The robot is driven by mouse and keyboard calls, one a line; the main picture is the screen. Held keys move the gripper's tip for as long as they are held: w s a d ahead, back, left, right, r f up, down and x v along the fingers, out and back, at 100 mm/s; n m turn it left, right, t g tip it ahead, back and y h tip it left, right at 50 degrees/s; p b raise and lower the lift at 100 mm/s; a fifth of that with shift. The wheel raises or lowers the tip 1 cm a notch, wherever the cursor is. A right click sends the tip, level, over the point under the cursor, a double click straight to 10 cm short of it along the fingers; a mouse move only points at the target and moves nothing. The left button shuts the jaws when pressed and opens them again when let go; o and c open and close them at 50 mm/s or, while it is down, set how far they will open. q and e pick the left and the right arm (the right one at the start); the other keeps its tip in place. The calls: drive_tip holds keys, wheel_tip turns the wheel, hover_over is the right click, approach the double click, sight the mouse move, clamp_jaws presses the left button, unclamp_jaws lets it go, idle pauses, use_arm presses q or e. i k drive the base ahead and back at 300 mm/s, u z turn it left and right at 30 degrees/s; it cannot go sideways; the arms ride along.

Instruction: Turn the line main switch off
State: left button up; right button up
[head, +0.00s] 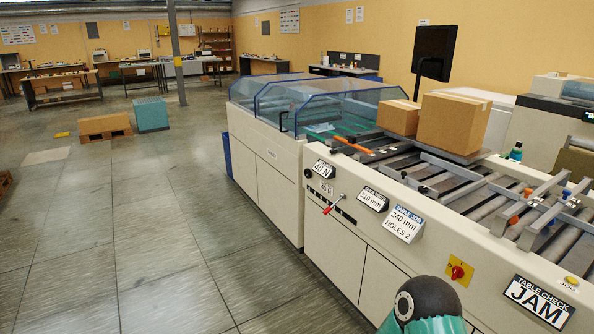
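A red rotary knob on a yellow plate (458,272) is on the cream front panel of the machine, at the lower right. It looks like a main switch, but its lettering is too small to read and I cannot tell which way the knob is turned. A teal arm link of mine with a dark round cap rises from the bottom edge, just left of and below the switch. It does not cover the knob. Neither of my grippers is in view.
The machine carries signs, including a JAM sign (537,302), a red-handled lever (333,203) and a yellow button (571,281). Two cardboard boxes (454,122) sit on top. Bars and rollers lie behind the panel. The floor to the left is mostly clear, with a pallet (104,126) farther back.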

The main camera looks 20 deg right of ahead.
sight(458, 272)
drive_tip(key=z, duration=0.3)
drive_tip(key=i, duration=0.85)
drive_tip(key=z, duration=0.55)
drive_tip(key=k, duration=0.9)
drive_tip(key=z, duration=0.2)
drive_tip(key=i, duration=0.9)
drive_tip(key=u, duration=0.1)
